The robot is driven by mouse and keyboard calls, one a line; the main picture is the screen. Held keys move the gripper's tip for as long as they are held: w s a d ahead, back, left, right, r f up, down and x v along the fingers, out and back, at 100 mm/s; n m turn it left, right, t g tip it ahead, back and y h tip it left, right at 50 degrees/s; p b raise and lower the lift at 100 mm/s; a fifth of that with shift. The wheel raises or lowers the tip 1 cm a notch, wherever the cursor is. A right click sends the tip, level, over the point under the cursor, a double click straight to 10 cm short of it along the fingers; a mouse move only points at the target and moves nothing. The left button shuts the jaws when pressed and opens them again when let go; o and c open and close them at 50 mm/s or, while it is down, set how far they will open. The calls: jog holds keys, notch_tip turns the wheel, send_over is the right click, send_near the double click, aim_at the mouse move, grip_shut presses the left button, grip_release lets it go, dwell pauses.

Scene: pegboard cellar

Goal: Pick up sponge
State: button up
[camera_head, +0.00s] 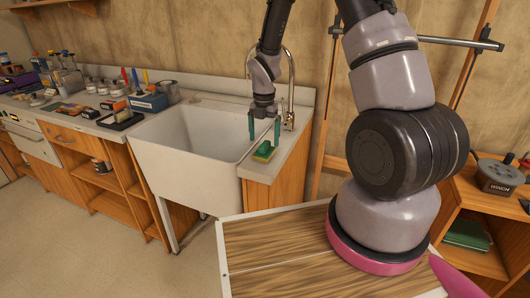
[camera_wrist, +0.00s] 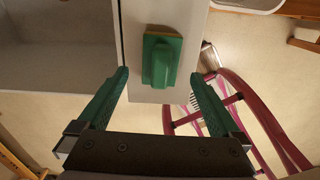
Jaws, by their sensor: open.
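The sponge (camera_head: 264,151) is a small green block with a yellowish edge. It lies on the light grey counter strip (camera_head: 291,150) just right of the white sink. In the wrist view the sponge (camera_wrist: 162,62) is near the top middle, on the pale counter strip. My gripper (camera_head: 264,129) is above the sponge and points down, with its two green fingers spread. In the wrist view my gripper (camera_wrist: 159,76) is open and empty, with the sponge between and slightly beyond the fingertip line. I cannot tell the exact height gap.
The sink (camera_head: 190,145) is deep and open to the left of the sponge. A faucet (camera_head: 290,90) rises behind it. The left counter holds a blue box (camera_head: 148,103), a dark tray (camera_head: 121,120) and several tools. A wooden shelf (camera_head: 480,225) stands at right.

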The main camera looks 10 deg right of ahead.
aim_at(264, 144)
notch_tip(264, 144, down, 5)
jog(key=shift+r, duration=0.1)
jog(key=c, duration=1.3)
notch_tip(264, 144, up, 10)
